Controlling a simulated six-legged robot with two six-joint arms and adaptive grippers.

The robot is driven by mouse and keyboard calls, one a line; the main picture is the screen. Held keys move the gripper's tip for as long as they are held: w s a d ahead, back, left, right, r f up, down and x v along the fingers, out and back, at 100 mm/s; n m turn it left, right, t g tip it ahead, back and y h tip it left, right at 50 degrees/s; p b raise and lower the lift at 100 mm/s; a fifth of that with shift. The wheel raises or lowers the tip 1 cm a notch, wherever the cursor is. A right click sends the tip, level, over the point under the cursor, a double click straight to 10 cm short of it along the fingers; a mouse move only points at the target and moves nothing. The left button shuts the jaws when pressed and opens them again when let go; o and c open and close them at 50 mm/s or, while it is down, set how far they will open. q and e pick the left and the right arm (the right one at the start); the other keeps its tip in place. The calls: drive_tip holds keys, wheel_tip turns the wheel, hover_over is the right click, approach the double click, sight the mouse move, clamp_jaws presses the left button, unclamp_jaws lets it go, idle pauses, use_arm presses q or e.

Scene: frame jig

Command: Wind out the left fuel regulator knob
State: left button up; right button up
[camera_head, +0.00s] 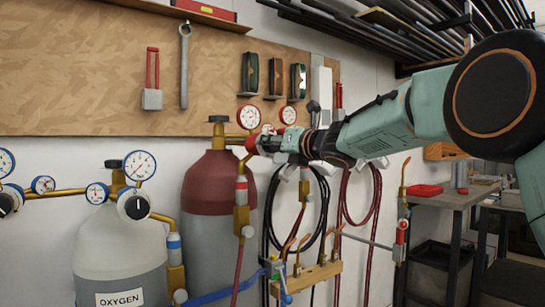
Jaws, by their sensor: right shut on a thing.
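A dark-red-topped fuel cylinder (209,190) stands left of centre, with a brass regulator at its top. Two red-rimmed gauges, one on the left (248,117) and one on the right (288,115), sit just above my gripper. The red regulator knob (251,144) shows at the tip of my right gripper (264,144). My right arm reaches in from the right, and this gripper is shut on the knob. The fingers hide part of the knob and of the regulator body behind. My left gripper is not in view.
A grey oxygen cylinder (118,249) with gauges and a black knob (134,207) stands at the left. Hoses (323,215) hang below my arm. A torch holder (314,275) and blue clamp (275,268) are below. A metal bench (451,197) stands right.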

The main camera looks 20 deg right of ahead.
drive_tip(key=shift+f+n+b, duration=0.2)
drive_tip(key=shift+n+b, duration=0.85)
drive_tip(key=shift+n, duration=0.55)
drive_tip(key=o, duration=1.2)
drive_tip(key=shift+r, duration=0.15)
drive_tip(key=shift+s, duration=0.1)
drive_tip(key=v, duration=1.1)
drive_tip(key=shift+s+d, duration=0.1)
drive_tip(key=shift+s, duration=0.3)
